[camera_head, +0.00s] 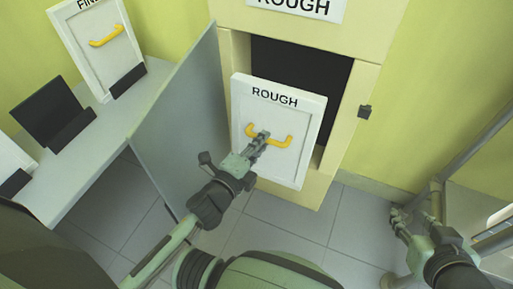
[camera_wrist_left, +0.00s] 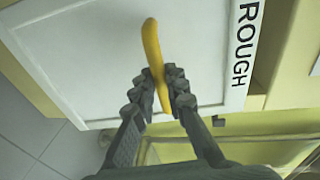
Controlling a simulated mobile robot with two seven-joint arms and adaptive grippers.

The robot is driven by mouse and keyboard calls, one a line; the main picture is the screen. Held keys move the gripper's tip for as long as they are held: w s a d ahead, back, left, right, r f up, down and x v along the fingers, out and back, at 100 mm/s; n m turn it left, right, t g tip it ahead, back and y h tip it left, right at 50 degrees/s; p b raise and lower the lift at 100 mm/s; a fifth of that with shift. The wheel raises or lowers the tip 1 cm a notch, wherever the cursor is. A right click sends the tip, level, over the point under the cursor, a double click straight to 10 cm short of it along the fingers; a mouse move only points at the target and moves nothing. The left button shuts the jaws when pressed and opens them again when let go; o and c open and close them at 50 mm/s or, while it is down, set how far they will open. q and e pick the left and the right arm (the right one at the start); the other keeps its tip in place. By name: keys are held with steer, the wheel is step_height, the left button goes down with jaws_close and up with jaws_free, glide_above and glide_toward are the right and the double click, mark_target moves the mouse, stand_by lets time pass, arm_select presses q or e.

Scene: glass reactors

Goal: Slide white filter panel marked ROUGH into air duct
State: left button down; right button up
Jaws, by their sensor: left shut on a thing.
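The white filter panel marked ROUGH (camera_head: 308,125) is in front of the air duct opening (camera_head: 308,62), covering its lower left part and slightly tilted in the head view. My left gripper (camera_head: 262,140) is shut on the panel's yellow handle (camera_wrist_left: 153,50). In the left wrist view, the fingers of my left gripper (camera_wrist_left: 165,85) close around the handle, with the white panel face (camera_wrist_left: 80,50) behind them. The opening shows dark above and right of the panel. Whether the panel's edge is inside the opening cannot be told. My right gripper (camera_head: 412,215) is at the lower right, away from the panel.
The grey duct door (camera_head: 185,115) stands open on the left. A dark latch (camera_head: 365,111) sits on the right of the frame. A white shelf (camera_head: 95,150) at left holds another white panel (camera_head: 92,35) and a dark panel (camera_head: 45,108) in stands. A metal frame stands at right.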

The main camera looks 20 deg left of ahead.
mark_target(268, 130)
arm_select(q)
steer(key=x, duration=0.4)
steer(key=shift+w+a+r, duration=0.2)
steer(key=shift+w+r, duration=0.05)
steer(key=shift+r, duration=0.1)
steer(key=x, duration=0.3)
steer(key=shift+w+a, duration=0.15)
steer(key=shift+w, duration=0.05)
steer(key=a+r+b+x, duration=0.1)
steer(key=x, duration=0.6)
steer(key=shift+w+d+f, duration=0.2)
steer(key=shift+w+d, duration=0.05)
steer(key=shift+w, duration=0.25)
arm_select(e)
steer(key=shift+w+a+r+t+y, duration=0.35)
steer(key=shift+w+a+r+t, duration=0.25)
steer(key=shift+a+r, duration=0.25)
steer(key=shift+w+a+r+t+y, duration=0.35)
steer(key=shift+w+a+r+t, duration=0.2)
steer(key=shift+a+r, duration=0.2)
